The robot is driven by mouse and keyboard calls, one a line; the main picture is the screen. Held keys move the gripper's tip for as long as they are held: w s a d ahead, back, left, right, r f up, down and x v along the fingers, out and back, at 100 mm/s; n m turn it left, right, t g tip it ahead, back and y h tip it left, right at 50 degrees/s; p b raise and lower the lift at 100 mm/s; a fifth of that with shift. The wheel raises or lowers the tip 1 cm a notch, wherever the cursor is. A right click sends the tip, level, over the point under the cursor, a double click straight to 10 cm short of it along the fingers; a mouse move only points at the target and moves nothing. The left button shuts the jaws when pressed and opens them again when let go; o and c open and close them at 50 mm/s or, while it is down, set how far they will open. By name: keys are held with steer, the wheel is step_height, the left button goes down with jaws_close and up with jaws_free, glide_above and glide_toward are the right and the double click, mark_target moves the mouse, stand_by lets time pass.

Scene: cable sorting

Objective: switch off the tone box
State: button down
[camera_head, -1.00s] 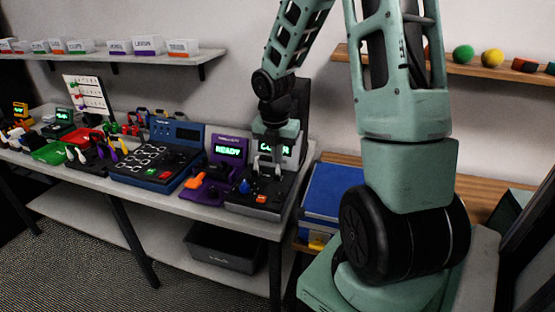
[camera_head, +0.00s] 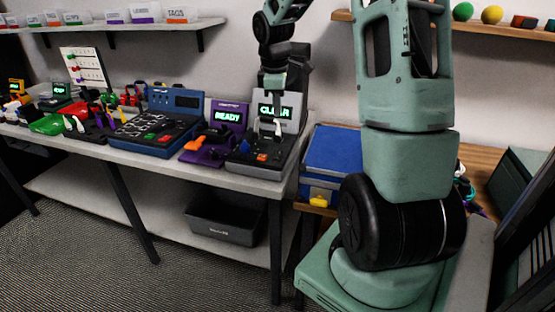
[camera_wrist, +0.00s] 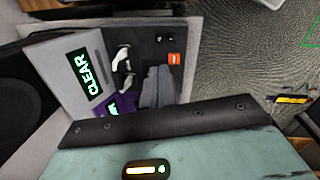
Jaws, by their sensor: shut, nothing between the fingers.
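A dark grey box with a sloped screen reading CLEAR (camera_head: 277,107) stands at the right end of the bench. I take it for the tone box, but no name is legible on it. Its screen also shows in the wrist view (camera_wrist: 83,76). An orange-red switch (camera_wrist: 174,58) sits on its dark top panel, near two white clips (camera_wrist: 123,68). It shows in the head view as a small orange spot (camera_head: 262,157). My gripper (camera_wrist: 158,70) is shut and empty over the panel, its tips beside the switch. Contact with the panel cannot be told.
A purple box reading READY (camera_head: 228,116) with an orange part stands close on the left. A blue tester (camera_head: 175,103) stands further left. A blue bin (camera_head: 335,155) stands to the right of the bench. A black tray (camera_head: 226,219) sits on the lower shelf.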

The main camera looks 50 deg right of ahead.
mark_target(279, 153)
steer(key=shift+r+m+b, duration=0.1)
steer(key=shift+m+b, duration=0.2)
steer(key=shift+m, duration=0.9)
steer(key=f, duration=0.4)
steer(key=d+f, duration=0.1)
steer(key=f, duration=0.9)
steer(key=shift+w+d+p, duration=0.3)
steer(key=shift+p, duration=0.1)
steer(key=shift+d+r+y+p, duration=0.1)
steer(key=shift+y+p, duration=0.2)
steer(key=shift+p, duration=0.9)
steer(key=shift+f+b, duration=0.3)
steer(key=shift+b, duration=0.1)
